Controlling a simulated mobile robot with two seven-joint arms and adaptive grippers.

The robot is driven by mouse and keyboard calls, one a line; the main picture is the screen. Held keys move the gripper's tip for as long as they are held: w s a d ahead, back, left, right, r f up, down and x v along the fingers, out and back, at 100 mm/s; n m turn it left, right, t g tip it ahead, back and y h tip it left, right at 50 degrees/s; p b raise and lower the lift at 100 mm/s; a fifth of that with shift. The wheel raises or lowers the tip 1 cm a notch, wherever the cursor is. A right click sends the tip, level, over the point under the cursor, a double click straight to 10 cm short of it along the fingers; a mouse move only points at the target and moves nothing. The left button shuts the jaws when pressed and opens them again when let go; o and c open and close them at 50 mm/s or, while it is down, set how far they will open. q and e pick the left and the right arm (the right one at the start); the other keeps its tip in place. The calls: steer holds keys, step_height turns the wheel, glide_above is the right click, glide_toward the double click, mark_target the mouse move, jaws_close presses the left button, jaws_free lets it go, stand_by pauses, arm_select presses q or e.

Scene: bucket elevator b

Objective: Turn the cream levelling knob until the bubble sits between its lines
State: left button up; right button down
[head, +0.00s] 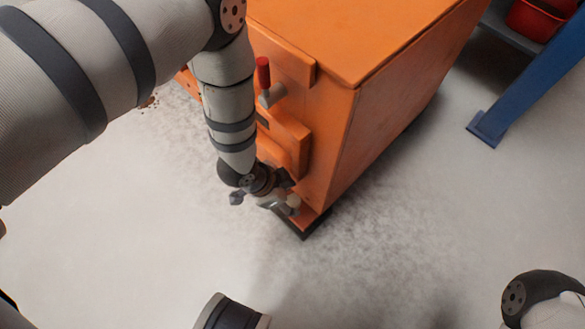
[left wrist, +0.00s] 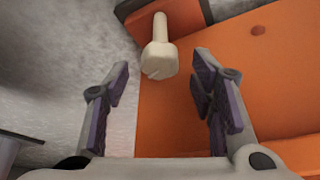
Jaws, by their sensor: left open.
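The cream levelling knob (head: 293,201) sits low at the near corner of the orange machine (head: 400,85). In the left wrist view the knob (left wrist: 159,62) has a thin stem and a wider notched head facing me. My left gripper (head: 264,192) is beside the knob, low by the machine's end face. In the left wrist view its open fingers (left wrist: 161,75) stand on either side of the knob, with a visible gap on each side. How deep the knob lies between them is unclear. No bubble or lines are visible. My right gripper is out of view.
A red-topped handle (head: 263,74) sticks out of the machine's end face, close beside my left arm. A blue post (head: 530,80) and a red bin (head: 545,17) stand at the upper right. The grey floor (head: 400,230) in front of the machine is clear.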

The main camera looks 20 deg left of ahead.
arm_select(q)
steer(key=shift+x, duration=0.85)
steer(key=shift+r, duration=0.1)
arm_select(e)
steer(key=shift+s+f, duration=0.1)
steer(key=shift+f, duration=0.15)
arm_select(q)
steer(key=shift+c, duration=0.2)
steer(key=c, duration=1.1)
steer(key=shift+r+n+p, duration=0.2)
steer(key=shift+n+p, duration=0.25)
steer(key=shift+n, duration=0.05)
steer(key=shift+d+r+n+t+p, duration=0.1)
steer(key=shift+n+t+p, duration=0.3)
steer(key=shift+n+p, duration=0.25)
steer(key=shift+n+y, duration=0.5)
steer(key=shift+n, duration=0.15)
steer(key=shift+f+n+p, duration=0.3)
steer(key=shift+n+p, duration=0.05)
steer(key=shift+n, duration=0.25)
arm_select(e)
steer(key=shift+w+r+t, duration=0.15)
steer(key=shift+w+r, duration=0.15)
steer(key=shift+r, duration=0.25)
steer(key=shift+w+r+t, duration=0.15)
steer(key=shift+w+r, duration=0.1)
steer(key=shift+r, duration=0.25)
